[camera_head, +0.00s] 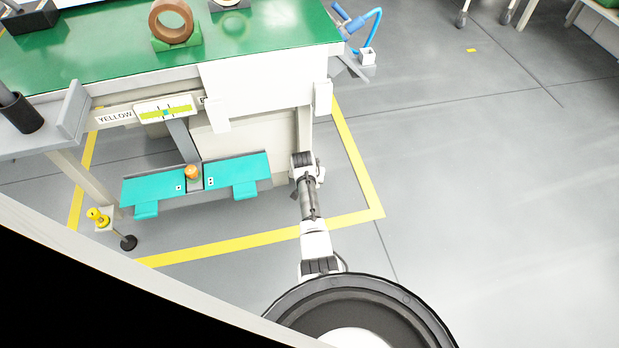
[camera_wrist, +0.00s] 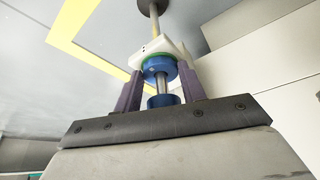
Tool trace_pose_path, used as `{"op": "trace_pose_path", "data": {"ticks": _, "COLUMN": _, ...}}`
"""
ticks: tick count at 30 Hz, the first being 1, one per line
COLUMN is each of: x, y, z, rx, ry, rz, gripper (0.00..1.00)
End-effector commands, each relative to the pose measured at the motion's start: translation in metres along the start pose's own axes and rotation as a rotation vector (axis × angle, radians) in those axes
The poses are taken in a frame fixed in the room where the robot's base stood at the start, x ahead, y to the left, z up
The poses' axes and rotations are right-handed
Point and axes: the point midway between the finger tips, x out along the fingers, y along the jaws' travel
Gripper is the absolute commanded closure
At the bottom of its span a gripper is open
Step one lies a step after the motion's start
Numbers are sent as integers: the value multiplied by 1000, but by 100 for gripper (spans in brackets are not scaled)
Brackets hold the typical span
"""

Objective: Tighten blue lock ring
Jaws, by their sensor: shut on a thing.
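In the wrist view, the blue lock ring (camera_wrist: 158,66) sits just under a thin green band and a white fitting (camera_wrist: 160,48). A metal shaft runs from the ring to a second, smaller blue part (camera_wrist: 163,100) nearer the wrist. My gripper (camera_wrist: 160,72) has its two purple fingers on either side of the blue ring, shut on it. In the head view my arm reaches to the right end of the green-topped bench (camera_head: 265,32). The fingers and the ring are hidden there.
A teal two-part panel (camera_head: 237,172) with an orange knob (camera_head: 191,172) stands low under the bench. A yellow valve-like part (camera_head: 97,215) is at the left. A blue hose (camera_head: 374,28) hangs at the bench's far right corner.

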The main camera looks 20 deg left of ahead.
Motion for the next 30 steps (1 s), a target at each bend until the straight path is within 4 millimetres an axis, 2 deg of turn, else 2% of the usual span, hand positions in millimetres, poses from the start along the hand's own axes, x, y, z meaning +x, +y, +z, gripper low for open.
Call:
{"op": "trace_pose_path", "data": {"ticks": 17, "x": 0, "y": 0, "z": 1, "rx": 37, "ry": -3, "rz": 15, "gripper": 82}}
{"op": "trace_pose_path", "data": {"ticks": 18, "x": 0, "y": 0, "z": 1, "rx": 37, "ry": -3, "rz": 15, "gripper": 57}}
{"op": "trace_pose_path", "data": {"ticks": 22, "x": 0, "y": 0, "z": 0, "rx": 37, "ry": -2, "rz": 15, "gripper": 40}}
{"op": "trace_pose_path", "data": {"ticks": 23, "x": 0, "y": 0, "z": 0, "rx": 36, "ry": -2, "rz": 15, "gripper": 37}}
{"op": "trace_pose_path", "data": {"ticks": 30, "x": 0, "y": 0, "z": 0, "rx": 36, "ry": -1, "rz": 15, "gripper": 37}}
